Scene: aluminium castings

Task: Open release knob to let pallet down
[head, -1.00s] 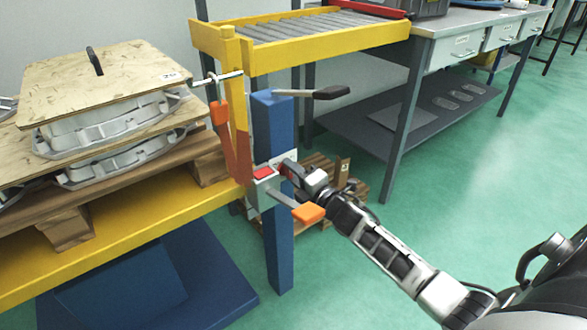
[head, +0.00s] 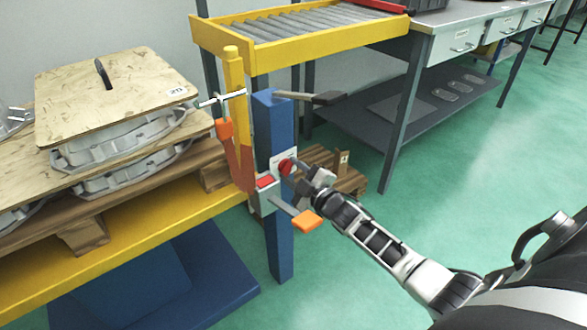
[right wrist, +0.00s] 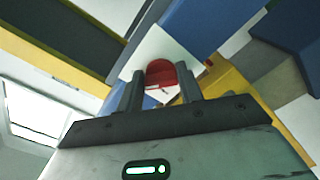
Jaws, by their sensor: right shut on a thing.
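The release knob (head: 286,167) is red and sits on a pale plate on the blue post. My right gripper (head: 295,172) is at it from the right, shut on it. In the right wrist view the red knob (right wrist: 163,72) lies between the two fingers of the right gripper (right wrist: 160,90). The pallet (head: 88,232) is wooden and rests on the yellow frame (head: 130,255) at the left, stacked with aluminium castings (head: 110,150) and plywood boards. My left gripper is not in view.
An orange-ended lever (head: 307,221) sticks out just below the knob, near my right gripper. A black-handled lever (head: 328,98) juts from the post top. A yellow roller conveyor (head: 300,30) and a grey workbench (head: 460,25) stand behind. The green floor at right is clear.

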